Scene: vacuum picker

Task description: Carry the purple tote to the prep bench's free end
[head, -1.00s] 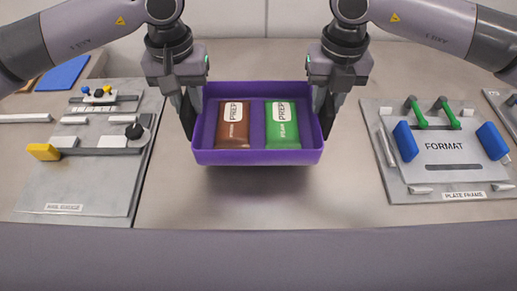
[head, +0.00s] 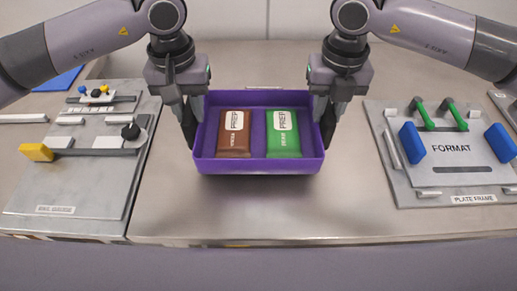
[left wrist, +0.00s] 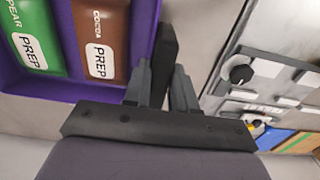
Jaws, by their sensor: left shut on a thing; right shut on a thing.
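The purple tote (head: 258,166) is in the middle of the head view, level, and appears to be just above the steel bench (head: 245,215), with a soft shadow below it. It carries a brown PREP pack (head: 234,144) and a green PREP pack (head: 284,145), side by side. My left gripper (head: 190,125) is shut on the tote's left wall and my right gripper (head: 324,125) on its right wall. In the left wrist view my left gripper's fingers (left wrist: 165,75) are at the tote's edge (left wrist: 90,92). Their contact on the wall is partly hidden.
A grey fixture board (head: 70,190) with a yellow block (head: 37,152) lies on the left. A plate frame (head: 450,189) with blue blocks and green handles lies on the right. The bench between them, in front of and behind the tote, is clear. The front edge is near.

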